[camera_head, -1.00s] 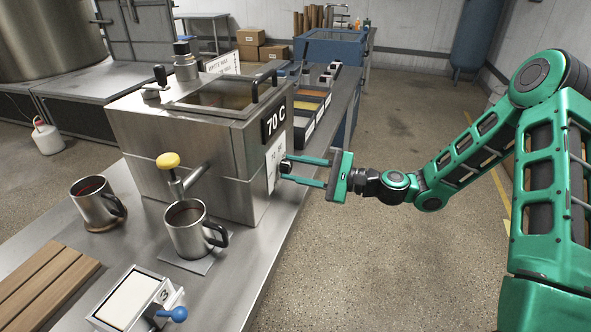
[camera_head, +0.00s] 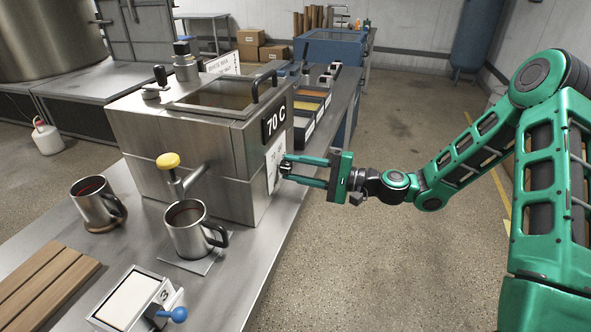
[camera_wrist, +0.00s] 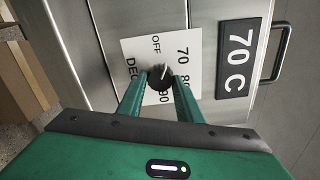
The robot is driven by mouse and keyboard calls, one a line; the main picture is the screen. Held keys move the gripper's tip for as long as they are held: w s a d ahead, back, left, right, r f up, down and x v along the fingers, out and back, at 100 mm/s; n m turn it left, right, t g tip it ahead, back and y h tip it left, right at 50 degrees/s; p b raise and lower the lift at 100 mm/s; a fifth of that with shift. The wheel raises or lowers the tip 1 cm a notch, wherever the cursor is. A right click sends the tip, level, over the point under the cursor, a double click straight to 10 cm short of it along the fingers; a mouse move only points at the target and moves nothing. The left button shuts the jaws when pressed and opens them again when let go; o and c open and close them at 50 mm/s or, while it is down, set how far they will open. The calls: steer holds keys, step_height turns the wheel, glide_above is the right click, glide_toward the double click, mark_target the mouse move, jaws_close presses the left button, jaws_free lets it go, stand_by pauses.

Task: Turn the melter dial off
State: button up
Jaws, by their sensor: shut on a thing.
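The melter (camera_head: 185,145) is a steel box on the bench with a black "70 C" display (camera_head: 274,121); the display also shows in the wrist view (camera_wrist: 238,57). Below it is a white dial plate (camera_wrist: 132,58) marked OFF, 70, 80, 90 and DEG. The black dial knob (camera_wrist: 159,77) sits on this plate, with a pale pointer line directed toward the OFF side. My gripper (camera_head: 286,171) reaches the melter's right face, and its two green fingers are shut on the knob. In the head view the fingers mostly hide the knob.
Two metal mugs (camera_head: 186,229) (camera_head: 93,203) stand in front of the melter, near a yellow-knobbed valve (camera_head: 168,161). A small device with a blue-knobbed lever (camera_head: 179,314) and wooden slats (camera_head: 44,283) lie nearer. Open floor (camera_head: 390,260) is right of the bench.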

steer(key=n, duration=0.5)
steer(key=shift+s+f, duration=0.1)
steer(key=shift+f, duration=0.05)
steer(key=shift+n, duration=0.3)
stand_by(0.3)
steer(key=o, duration=1)
steer(key=shift+o, duration=0.2)
steer(key=v, duration=1)
steer(key=shift+d, duration=0.4)
